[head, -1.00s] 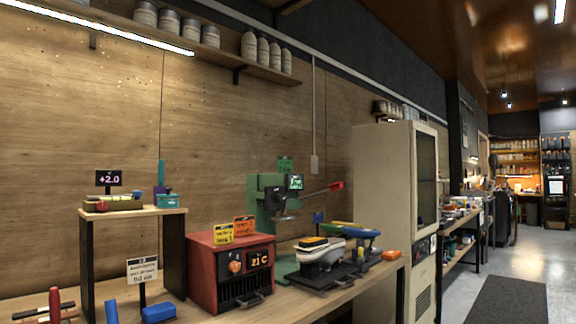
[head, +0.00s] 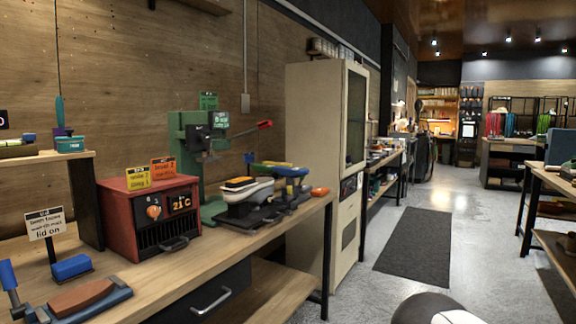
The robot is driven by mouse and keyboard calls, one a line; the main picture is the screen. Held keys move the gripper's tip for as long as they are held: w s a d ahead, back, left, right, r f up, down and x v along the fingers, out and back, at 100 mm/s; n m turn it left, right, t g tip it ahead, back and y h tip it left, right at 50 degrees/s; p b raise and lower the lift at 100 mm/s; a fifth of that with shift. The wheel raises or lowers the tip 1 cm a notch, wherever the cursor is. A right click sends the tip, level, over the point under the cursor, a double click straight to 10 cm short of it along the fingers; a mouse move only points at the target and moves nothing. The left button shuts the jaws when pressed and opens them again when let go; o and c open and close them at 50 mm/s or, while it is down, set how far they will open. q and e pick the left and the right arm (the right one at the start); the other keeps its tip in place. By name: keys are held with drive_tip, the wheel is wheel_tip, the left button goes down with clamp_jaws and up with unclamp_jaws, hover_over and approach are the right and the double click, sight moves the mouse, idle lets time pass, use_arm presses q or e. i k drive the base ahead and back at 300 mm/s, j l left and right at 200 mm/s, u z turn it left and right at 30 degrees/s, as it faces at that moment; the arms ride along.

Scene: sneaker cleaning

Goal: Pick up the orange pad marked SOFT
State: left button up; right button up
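A small orange block (head: 320,191) lies at the right end of the wooden workbench, beside the shoe stand. It may be the pad, but it is too small for me to read any marking on it. A yellow-orange and black piece (head: 239,183) rests on top of the shoe (head: 247,191) on the stand; no word is readable there either.
The workbench (head: 215,262) also holds a red heater box (head: 150,213), a green press (head: 187,155), a blue block (head: 72,267) and a brown-topped brush or block (head: 82,297). A beige cabinet (head: 313,130) stands behind the bench's right end. Floor with a dark mat (head: 415,240) is open.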

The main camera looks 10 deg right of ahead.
sight(319, 192)
drive_tip(key=i+l, duration=0.4)
drive_tip(key=i+l+u, duration=0.1)
drive_tip(key=i+l, duration=0.3)
drive_tip(key=i+l+u, duration=0.1)
drive_tip(key=i+l, duration=0.75)
drive_tip(key=i+l+u, duration=0.1)
drive_tip(key=i+l, duration=0.25)
drive_tip(key=l, duration=0.2)
drive_tip(key=i+l, duration=0.4)
drive_tip(key=i+l+u, duration=0.1)
drive_tip(key=i+l, duration=0.25)
drive_tip(key=l, duration=0.25)
drive_tip(key=i+l+u, duration=0.1)
drive_tip(key=i+l, duration=0.25)
drive_tip(key=l, duration=0.2)
